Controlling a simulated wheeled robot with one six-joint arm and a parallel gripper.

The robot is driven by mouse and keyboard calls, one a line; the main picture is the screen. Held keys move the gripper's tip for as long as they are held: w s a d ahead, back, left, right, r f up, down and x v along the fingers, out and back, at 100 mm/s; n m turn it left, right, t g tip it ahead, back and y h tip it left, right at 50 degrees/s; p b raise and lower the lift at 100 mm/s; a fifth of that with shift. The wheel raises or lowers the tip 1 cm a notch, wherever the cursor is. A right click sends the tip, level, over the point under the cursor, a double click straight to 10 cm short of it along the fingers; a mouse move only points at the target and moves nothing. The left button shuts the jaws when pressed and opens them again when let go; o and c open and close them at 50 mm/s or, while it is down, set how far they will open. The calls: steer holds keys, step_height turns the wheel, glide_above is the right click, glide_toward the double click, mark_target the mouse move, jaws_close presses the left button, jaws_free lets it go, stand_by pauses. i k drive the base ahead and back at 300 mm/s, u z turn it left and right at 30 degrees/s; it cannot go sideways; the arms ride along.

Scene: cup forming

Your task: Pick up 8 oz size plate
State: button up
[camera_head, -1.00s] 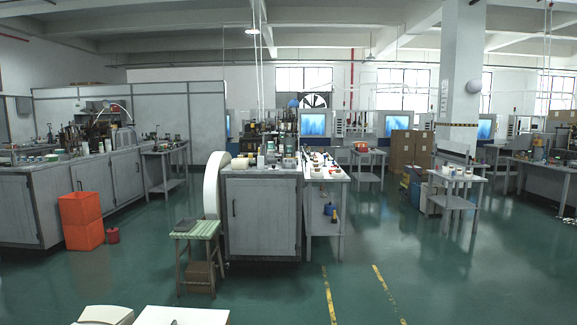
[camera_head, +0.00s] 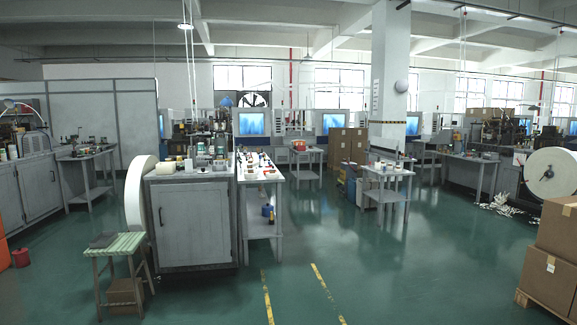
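I cannot make out an 8 oz size plate in the head view; the small items on the benches are too small to tell apart. A grey cabinet bench (camera_head: 192,222) stands left of centre with jars and small parts on top. A narrow white table (camera_head: 262,178) with several small items adjoins its right side. A smaller table (camera_head: 387,171) with a few small items stands further right. My gripper is not in view.
A striped stool (camera_head: 117,245) stands in front of the cabinet bench. Cardboard boxes (camera_head: 549,278) are stacked at the right edge. A large white roll (camera_head: 553,172) stands behind them. Yellow floor lines (camera_head: 268,300) run ahead. The green floor (camera_head: 365,265) at centre right is clear.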

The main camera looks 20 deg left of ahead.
mark_target(219, 164)
steer(key=z, duration=0.4)
steer(key=i, duration=2.95)
steer(key=u, duration=2.55)
steer(key=i, duration=5.1)
steer(key=z, duration=1.7)
